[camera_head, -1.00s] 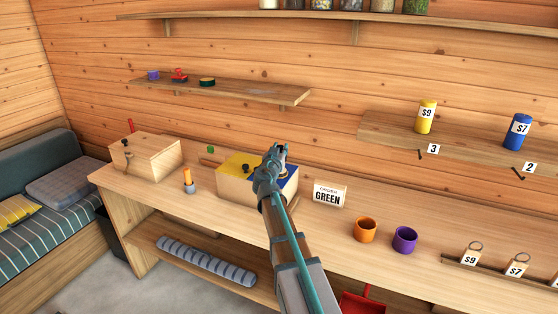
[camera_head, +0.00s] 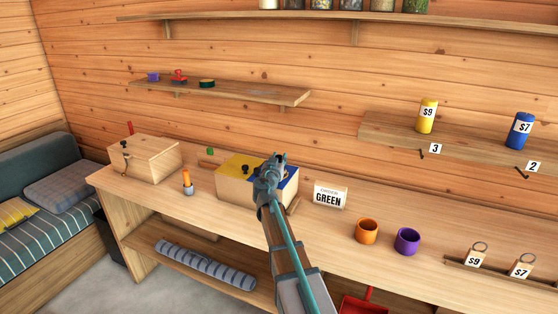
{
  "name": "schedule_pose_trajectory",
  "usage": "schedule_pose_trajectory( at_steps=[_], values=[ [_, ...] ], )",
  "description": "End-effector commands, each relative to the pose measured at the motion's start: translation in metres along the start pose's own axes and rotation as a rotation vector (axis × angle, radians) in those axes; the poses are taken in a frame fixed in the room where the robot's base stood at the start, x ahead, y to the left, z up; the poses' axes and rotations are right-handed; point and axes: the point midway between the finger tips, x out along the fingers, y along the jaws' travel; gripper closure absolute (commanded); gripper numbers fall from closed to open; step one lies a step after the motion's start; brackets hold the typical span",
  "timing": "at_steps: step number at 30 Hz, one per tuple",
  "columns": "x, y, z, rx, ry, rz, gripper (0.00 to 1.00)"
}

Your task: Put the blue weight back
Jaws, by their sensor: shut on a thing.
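My gripper (camera_head: 272,168) is over the right half of a wooden box with a yellow lid (camera_head: 240,166) on the left and a blue panel (camera_head: 291,182) on the right. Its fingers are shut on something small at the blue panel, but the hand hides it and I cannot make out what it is. A blue cylinder (camera_head: 520,130) labelled $7 stands upright on the right wall shelf, far from my gripper. A yellow cylinder (camera_head: 428,115) labelled $9 stands to its left. No other blue weight shows clearly.
A sign reading GREEN (camera_head: 330,195) stands just right of the box. An orange cup (camera_head: 367,231) and a purple cup (camera_head: 407,241) stand on the workbench further right. A closed wooden box (camera_head: 145,160) and an orange-and-grey item (camera_head: 187,182) are to the left.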

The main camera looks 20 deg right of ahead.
Motion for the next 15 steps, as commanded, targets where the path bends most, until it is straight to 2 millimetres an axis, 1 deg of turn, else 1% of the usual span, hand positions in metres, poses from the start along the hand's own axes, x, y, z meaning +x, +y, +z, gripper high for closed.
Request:
schedule_pose_trajectory(
  at_steps=[5,6,8,9,10,15],
  values=[
    [0.0000,0.0000,0.0032,-0.001,0.001,0.000,1.00],
    [0.0000,0.0000,0.0027,-0.001,0.000,0.000,0.68],
    [0.0000,0.0000,0.0025,-0.001,0.000,0.000,0.58],
    [0.0000,0.0000,0.0025,-0.001,0.000,0.000,0.52],
    [0.0000,0.0000,0.0025,-0.001,0.000,0.000,0.48],
    [0.0000,0.0000,0.0024,0.000,0.000,0.000,0.48]
  ],
)
